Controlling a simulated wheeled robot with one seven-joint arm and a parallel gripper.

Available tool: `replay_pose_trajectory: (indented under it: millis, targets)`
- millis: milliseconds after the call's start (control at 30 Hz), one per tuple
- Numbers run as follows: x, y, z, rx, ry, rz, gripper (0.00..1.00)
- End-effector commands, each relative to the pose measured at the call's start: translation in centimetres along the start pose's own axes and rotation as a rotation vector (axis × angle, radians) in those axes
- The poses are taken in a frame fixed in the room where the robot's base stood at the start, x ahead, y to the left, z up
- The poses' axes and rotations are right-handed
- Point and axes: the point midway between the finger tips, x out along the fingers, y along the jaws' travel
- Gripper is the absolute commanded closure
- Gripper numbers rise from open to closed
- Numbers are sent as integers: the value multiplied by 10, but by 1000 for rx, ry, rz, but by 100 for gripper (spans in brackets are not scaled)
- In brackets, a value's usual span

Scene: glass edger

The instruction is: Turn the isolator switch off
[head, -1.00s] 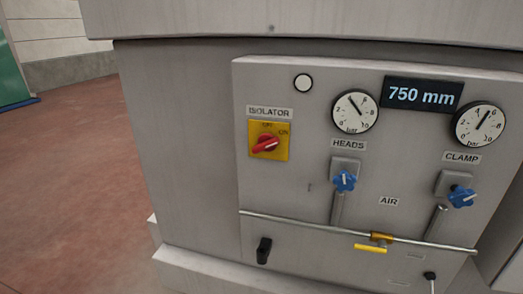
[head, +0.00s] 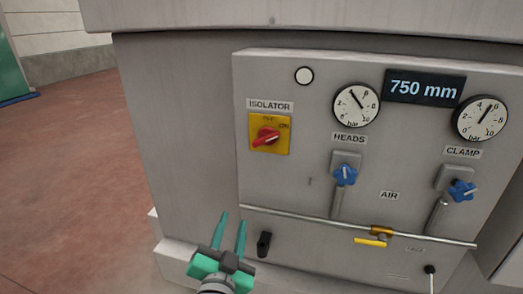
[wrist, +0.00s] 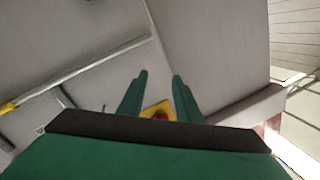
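The isolator switch (head: 266,138) is a red rotary handle on a yellow square plate (head: 284,147), under the ISOLATOR label on the grey panel. OFF is marked at the plate's top and ON at its upper right; the handle lies slanted, its upper end towards ON. My gripper (head: 233,217) is green, below and left of the switch, with its two fingers pointing up, apart and empty.
Right of the switch are two gauges (head: 356,104), blue knobs (head: 345,175) and a 750 mm display (head: 424,88). A pipe with a yellow lever (head: 370,241) crosses below. A black handle (head: 264,244) is close beside my gripper. Open floor lies left.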

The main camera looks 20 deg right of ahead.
Motion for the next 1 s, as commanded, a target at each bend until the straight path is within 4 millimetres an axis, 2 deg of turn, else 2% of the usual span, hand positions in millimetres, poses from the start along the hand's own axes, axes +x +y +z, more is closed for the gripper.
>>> replay_pose_trajectory:
  millis: [33,300,500,600,767,867,1000]
  targets:
    - [5,-8,-21,42,25,11,69]
    - [13,-32,-109,278,100,87,69]
    - [6,-48,-153,432,127,117,69]
    - [3,-52,-166,479,135,125,69]
    - [3,-53,-174,513,138,132,69]
    - [10,-51,-176,514,139,136,69]
    - [31,-47,-177,513,138,137,69]
